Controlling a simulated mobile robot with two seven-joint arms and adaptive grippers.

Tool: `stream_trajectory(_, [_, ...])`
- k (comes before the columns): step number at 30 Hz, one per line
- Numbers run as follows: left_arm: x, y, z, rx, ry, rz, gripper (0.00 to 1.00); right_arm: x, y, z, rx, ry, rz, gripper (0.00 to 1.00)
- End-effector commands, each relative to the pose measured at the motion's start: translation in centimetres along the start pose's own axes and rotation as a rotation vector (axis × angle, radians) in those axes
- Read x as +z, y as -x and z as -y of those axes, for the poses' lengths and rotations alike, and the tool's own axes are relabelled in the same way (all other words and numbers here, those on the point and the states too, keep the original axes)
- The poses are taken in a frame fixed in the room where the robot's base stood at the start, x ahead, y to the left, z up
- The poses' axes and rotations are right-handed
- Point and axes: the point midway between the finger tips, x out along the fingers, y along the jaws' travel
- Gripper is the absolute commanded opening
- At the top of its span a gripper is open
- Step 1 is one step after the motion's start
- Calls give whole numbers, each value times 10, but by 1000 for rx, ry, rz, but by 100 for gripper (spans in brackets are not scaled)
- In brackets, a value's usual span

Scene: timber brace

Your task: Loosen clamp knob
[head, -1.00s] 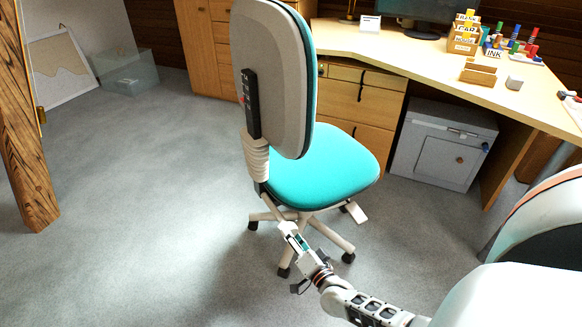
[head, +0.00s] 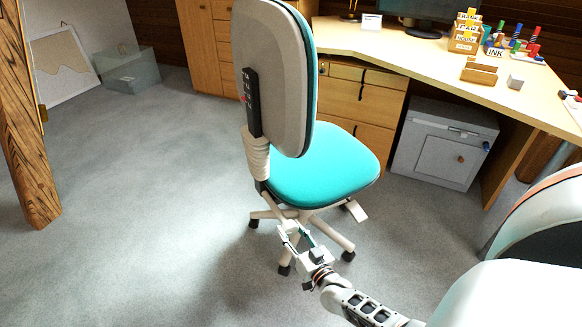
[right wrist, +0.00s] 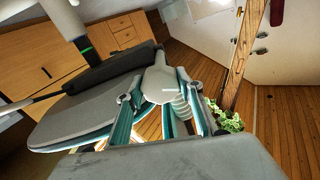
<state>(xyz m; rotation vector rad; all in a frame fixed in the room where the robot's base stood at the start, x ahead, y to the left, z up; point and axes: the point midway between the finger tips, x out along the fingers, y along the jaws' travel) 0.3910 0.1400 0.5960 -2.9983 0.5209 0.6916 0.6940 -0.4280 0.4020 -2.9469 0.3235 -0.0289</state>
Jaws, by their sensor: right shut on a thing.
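The office chair (head: 322,172) has a turquoise seat and a grey back. My right gripper (head: 291,231) is low behind it, under the seat and by the pale base. In the right wrist view, its two fingers (right wrist: 158,108) stand apart on either side of a pale part, apparently the clamp knob (right wrist: 160,82), beside the ribbed sleeve (right wrist: 181,106). The gripper is shut on this part. The fingertips' contact is partly hidden, and the knob is too small to make out in the head view. My left gripper is not in view.
A wooden desk (head: 400,52) with drawers stands behind the chair, with a grey cabinet (head: 440,145) under it. A wooden post (head: 24,140) stands at the left. The carpet (head: 140,200) between post and chair is clear.

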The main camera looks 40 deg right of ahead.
Motion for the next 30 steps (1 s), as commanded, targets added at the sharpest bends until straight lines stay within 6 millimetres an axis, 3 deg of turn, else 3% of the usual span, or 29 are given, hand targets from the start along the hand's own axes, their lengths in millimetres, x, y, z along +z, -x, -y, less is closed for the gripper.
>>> stream_trajectory(18, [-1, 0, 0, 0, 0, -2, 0, 0, 0, 0, -1, 44, 1, 15])
stream_trajectory(19, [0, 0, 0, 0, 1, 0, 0, 0, 0, 0, -1, 44, 1, 42])
stream_trajectory(21, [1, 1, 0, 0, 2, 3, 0, 0, 0, 0, -1, 44, 1, 53])
stream_trajectory(30, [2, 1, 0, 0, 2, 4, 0, 0, 0, 0, 0, 41, 1, 53])
